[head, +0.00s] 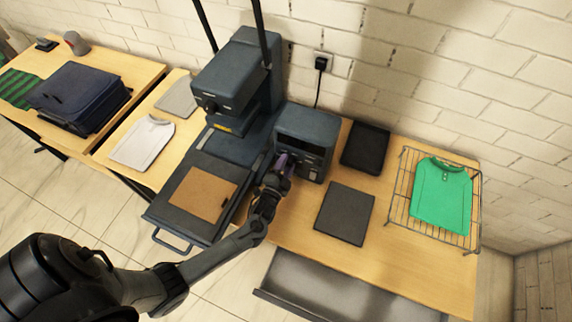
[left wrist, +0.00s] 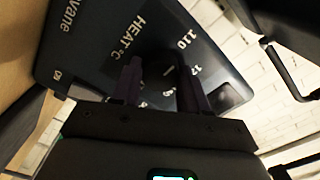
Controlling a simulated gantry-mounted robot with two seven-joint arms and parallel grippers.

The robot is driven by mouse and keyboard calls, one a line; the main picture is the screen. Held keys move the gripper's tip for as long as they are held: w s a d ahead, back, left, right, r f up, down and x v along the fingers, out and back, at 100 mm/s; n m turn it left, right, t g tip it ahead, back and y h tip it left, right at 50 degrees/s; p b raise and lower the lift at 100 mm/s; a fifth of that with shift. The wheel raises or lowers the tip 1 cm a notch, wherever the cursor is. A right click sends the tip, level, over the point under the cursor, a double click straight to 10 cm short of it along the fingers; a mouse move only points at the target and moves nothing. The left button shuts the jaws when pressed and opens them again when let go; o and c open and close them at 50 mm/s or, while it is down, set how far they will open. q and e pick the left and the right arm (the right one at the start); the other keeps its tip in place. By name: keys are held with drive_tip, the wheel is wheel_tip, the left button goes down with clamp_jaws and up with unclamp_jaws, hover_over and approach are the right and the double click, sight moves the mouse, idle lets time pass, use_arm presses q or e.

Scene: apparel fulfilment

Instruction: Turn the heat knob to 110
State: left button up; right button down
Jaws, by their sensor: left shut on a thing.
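The heat control is on the front of a dark grey box (head: 307,126) on the table, right of the heat press. My left gripper (head: 283,166) is at the lower left of the box's front face, shut on the heat knob. In the left wrist view the dark panel (left wrist: 88,45) shows the words HEAT °C and the marks 110 and 17-something around the dial. The two fingers of my left gripper (left wrist: 160,85) straddle the dial's middle. The knob itself is mostly hidden, and its pointer setting cannot be read. My right gripper is not in view.
The heat press (head: 240,80) stands left of the box, its lower platen carrying a brown sheet (head: 202,192). Dark flat pads (head: 345,213) and a wire rack (head: 400,205) with a green shirt (head: 441,194) lie to the right. A drawer (head: 330,295) sits open at the table front.

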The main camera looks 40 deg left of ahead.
use_arm(q)
drive_tip(key=o, duration=1.1)
drive_tip(key=shift+c, duration=0.2)
drive_tip(key=v, duration=1)
drive_tip(key=shift+s+d, duration=0.15)
drive_tip(key=shift+s, duration=0.25)
